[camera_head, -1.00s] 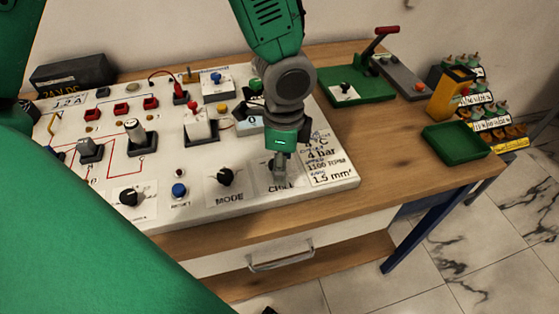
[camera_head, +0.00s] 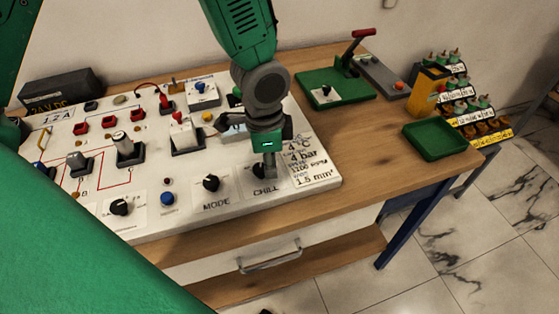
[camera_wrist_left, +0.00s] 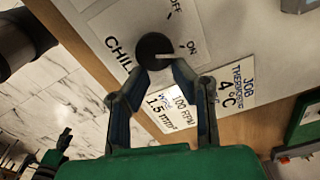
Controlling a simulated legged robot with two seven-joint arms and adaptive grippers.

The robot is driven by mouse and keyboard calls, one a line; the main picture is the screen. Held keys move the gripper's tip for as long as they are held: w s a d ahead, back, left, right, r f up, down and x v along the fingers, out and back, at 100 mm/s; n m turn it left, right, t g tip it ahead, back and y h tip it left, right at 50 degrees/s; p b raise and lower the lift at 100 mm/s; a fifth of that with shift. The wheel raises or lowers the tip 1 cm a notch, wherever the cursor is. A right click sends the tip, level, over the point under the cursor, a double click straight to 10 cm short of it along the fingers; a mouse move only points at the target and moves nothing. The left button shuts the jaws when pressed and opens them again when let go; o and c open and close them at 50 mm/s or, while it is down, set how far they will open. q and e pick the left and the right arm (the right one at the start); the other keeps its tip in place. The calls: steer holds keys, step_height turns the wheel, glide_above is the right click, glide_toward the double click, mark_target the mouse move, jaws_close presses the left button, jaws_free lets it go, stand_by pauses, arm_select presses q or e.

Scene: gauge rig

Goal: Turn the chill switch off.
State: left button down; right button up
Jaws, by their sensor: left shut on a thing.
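The chill switch is a round black knob (camera_wrist_left: 153,48) on a white plate marked CHILL, OFF and ON; its light pointer points toward the ON side. In the head view the knob (camera_head: 258,171) is partly hidden behind my left gripper (camera_head: 268,172), above the CHILL label. In the left wrist view my left gripper (camera_wrist_left: 156,64) has its two fingertips closed on the near side of the knob. What may be my right gripper (camera_wrist_left: 64,140) shows low over the floor in the wrist view; its fingers are too unclear to read.
The white panel (camera_head: 150,226) carries a MODE knob (camera_head: 211,183), a blue RESET button (camera_head: 168,198) and several switches left of my gripper. A printed job card (camera_wrist_left: 233,80) lies beside the chill plate. A green tray (camera_head: 435,141) stands at the right; the wood between is clear.

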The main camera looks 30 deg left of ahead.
arm_select(q)
steer(key=n+p, duration=0.1)
steer(key=s+a+n+p, duration=0.1)
steer(key=n, duration=0.1)
steer(key=shift+s+a+f+g, duration=0.25)
steer(key=shift+s+a+g, duration=0.05)
steer(key=shift+g, duration=0.1)
steer(key=n+p, duration=0.2)
steer(key=n, duration=0.2)
steer(key=shift+a+p, duration=0.15)
steer(key=shift+p, duration=0.2)
steer(key=n+p, duration=0.1)
steer(key=n, duration=0.2)
steer(key=shift+f+n+p, duration=0.15)
steer(key=shift+n+p, duration=0.2)
steer(key=shift+n, duration=0.35)
steer(key=shift+f, duration=0.1)
steer(key=c, duration=1.2)
jaws_free()
steer(key=shift+s, duration=0.1)
steer(key=shift+d+r, duration=0.2)
steer(key=shift+r, duration=0.05)
